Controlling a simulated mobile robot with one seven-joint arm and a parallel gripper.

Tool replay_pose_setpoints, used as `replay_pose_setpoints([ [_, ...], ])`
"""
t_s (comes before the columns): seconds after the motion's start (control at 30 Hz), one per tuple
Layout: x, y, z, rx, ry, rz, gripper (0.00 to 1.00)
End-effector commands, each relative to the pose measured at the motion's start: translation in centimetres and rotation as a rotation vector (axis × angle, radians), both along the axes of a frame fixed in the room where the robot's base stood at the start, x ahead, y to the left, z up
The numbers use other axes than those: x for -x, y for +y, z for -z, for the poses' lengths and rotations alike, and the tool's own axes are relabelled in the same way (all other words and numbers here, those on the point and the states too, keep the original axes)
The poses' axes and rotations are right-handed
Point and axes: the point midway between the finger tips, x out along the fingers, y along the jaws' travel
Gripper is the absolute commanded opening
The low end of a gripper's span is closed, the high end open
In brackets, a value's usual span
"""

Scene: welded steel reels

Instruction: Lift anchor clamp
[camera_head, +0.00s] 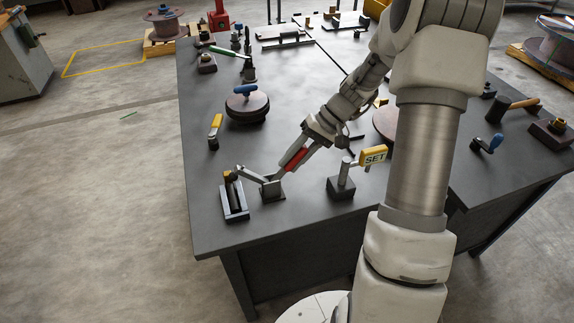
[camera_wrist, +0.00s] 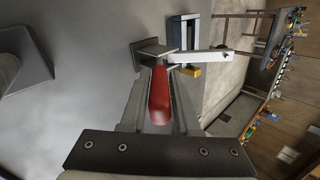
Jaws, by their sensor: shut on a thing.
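The anchor clamp is a steel toggle clamp with a red handle. Its dark base (camera_head: 271,190) stands near the front left of the dark workbench. Its grey arm (camera_head: 247,174) reaches left, with an orange-yellow tip over a small dark open frame (camera_head: 235,203). My gripper (camera_head: 291,164) comes down from the upper right and is shut on the red handle, which slants up to the right. In the wrist view the red handle (camera_wrist: 162,95) lies between the two fingers of my gripper (camera_wrist: 162,88). The fingers partly hide the handle's sides and pivot.
The bench's front edge is close. My arm hides part of the right side.

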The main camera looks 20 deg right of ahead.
Motion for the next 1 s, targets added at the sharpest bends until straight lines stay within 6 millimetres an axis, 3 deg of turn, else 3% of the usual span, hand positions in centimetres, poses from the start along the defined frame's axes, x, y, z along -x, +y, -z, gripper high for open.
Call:
replay_pose_setpoints([
  [0.4,-0.1,-1.3,1.4,-0.233,-0.001,0.001,0.00],
  [1.0,0.0,-1.4,1.6,-0.283,0.002,0.002,0.00],
])
